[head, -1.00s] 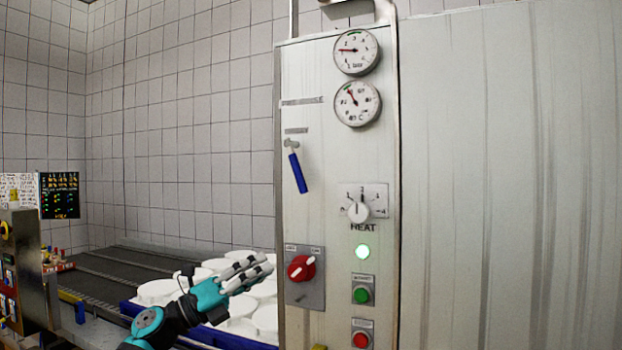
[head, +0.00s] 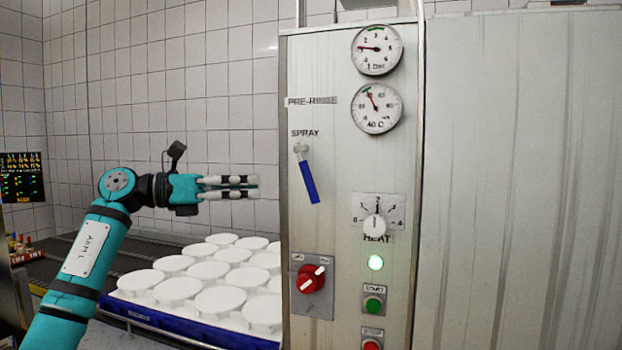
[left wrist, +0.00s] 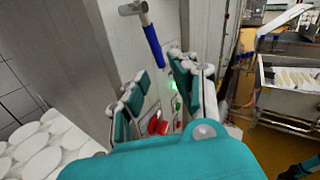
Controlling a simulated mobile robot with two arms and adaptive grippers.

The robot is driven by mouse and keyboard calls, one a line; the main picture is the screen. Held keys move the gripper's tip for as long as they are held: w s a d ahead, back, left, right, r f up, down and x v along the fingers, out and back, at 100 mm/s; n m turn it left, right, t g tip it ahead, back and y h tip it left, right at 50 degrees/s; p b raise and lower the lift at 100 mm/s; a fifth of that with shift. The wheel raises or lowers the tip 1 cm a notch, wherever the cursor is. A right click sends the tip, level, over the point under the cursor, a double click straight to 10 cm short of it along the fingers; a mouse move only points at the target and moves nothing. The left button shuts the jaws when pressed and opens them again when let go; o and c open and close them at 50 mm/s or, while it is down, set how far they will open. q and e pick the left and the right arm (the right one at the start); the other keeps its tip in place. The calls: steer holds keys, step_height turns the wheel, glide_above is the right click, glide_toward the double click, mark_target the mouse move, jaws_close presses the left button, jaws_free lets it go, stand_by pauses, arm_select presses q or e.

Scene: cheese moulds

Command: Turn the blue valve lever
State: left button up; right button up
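The blue valve lever (head: 309,182) hangs from a grey pivot under the SPRAY label on the metal cabinet front (head: 340,250). It slants down and slightly right. My left gripper (head: 258,187) is to the left of the lever at about its height, fingers pointing right, apart from it. In the left wrist view the lever (left wrist: 154,45) shows beyond the fingertips (left wrist: 160,72), which are spread with nothing between them. My right gripper does not show clearly in either view.
A red rotary switch (head: 311,279), a white HEAT knob (head: 375,226), a green button (head: 373,304) and two gauges (head: 377,50) are on the same panel. White moulds (head: 219,299) in a blue tray (head: 190,334) stand below my left gripper.

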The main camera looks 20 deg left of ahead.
mark_target(310, 186)
arm_select(q)
steer(key=p+x, duration=0.3)
steer(key=x, duration=0.8)
steer(key=shift+w+d, duration=0.15)
steer(key=shift+w, duration=0.2)
steer(key=shift+w+d+f+p, duration=0.2)
steer(key=shift+w+d+p, duration=0.1)
steer(key=shift+w, duration=0.05)
jaws_close()
